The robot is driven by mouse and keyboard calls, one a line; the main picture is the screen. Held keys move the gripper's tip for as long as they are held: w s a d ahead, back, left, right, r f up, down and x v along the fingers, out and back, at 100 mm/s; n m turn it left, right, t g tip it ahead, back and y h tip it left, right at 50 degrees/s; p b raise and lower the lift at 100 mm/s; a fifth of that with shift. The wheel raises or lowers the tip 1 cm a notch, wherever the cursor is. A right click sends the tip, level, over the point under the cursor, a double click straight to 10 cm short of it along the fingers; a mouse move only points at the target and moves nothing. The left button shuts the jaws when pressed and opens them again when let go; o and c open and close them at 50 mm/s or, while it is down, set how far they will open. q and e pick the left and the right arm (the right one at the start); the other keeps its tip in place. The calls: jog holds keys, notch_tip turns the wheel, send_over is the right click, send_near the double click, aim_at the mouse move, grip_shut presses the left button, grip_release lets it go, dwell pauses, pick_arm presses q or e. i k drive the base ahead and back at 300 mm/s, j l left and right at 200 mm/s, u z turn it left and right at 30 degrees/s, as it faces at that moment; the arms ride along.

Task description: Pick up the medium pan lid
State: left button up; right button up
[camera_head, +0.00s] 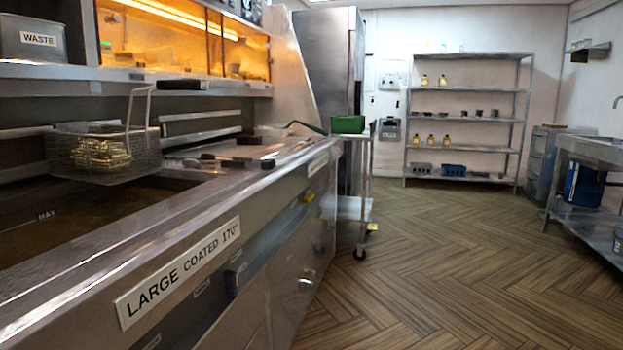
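I cannot make out a medium pan lid for certain in the head view. Small dark items (245,163) lie on the steel top of the frying range (290,158), too small to identify. Several small dark pots or cups (478,113) stand on the middle level of the back shelving, also too small to tell apart. Neither of my grippers is in view.
The range runs along the left, with a wire basket of fries (103,155) over the oil. A steel trolley (353,185) with a green box (347,124) stands past its end. A steel table (590,150) is at right. The wooden floor (440,270) between is clear.

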aim_at(249, 141)
jog(key=i+l+u, duration=0.1)
jog(key=i+u, duration=0.15)
jog(key=i, duration=0.15)
jog(key=i+l+u, duration=0.25)
jog(key=i, duration=0.15)
jog(key=j, duration=0.05)
